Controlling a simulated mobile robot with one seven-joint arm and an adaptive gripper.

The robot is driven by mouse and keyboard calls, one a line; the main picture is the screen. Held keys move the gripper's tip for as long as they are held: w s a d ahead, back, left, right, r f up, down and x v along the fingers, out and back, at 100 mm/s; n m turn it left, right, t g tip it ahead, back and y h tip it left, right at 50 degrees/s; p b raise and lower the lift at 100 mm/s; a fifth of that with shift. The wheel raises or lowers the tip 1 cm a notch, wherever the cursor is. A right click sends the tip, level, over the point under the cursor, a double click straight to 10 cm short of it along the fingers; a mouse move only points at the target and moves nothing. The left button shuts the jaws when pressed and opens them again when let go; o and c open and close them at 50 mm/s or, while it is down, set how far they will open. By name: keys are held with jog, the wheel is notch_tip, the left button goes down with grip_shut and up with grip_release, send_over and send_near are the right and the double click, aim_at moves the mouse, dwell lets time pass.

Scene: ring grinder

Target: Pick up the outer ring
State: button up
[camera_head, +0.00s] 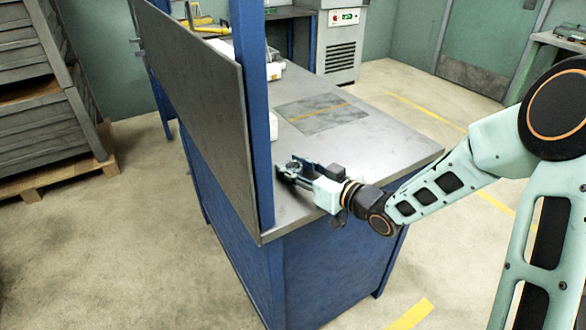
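My gripper (287,170) is low over the near end of the grey workbench top (390,146), close to the blue upright post. It points left, toward the post. Its dark fingers look spread around a small shiny, rounded metal piece (294,167), which may be the outer ring. The piece is too small for me to be sure what it is, or whether the fingers touch it. No other ring can be made out on the bench.
A blue post (254,110) and a tall grey panel (193,92) stand along the bench's left edge, close to my gripper. A flat grey plate (320,113) lies farther back. White boxes (274,71) stand behind the post. The bench's right side is clear.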

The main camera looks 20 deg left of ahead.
jog(key=c, duration=0.6)
notch_tip(320, 180, up, 10)
jog(key=f+p, duration=0.1)
jog(key=p, duration=0.2)
jog(key=w+d+m+t+h, duration=0.25)
jog(key=d+m+h, duration=0.2)
jog(key=d, duration=0.65)
jog(key=w+d+m+t+h, duration=0.25)
jog(key=d+m+h, duration=0.2)
jog(key=d, duration=0.75)
jog(key=w+d+m+t+h, duration=0.25)
jog(key=d+t+h, duration=0.2)
jog(key=d, duration=0.65)
jog(key=shift+m+g+h, duration=0.35)
jog(key=shift+g, duration=0.2)
jog(key=r+p, duration=0.6)
jog(key=p, duration=0.1)
jog(key=r+p, duration=1.3)
jog(key=p, duration=0.1)
jog(key=shift+s+a+r, duration=0.15)
jog(key=shift+s+r, duration=0.2)
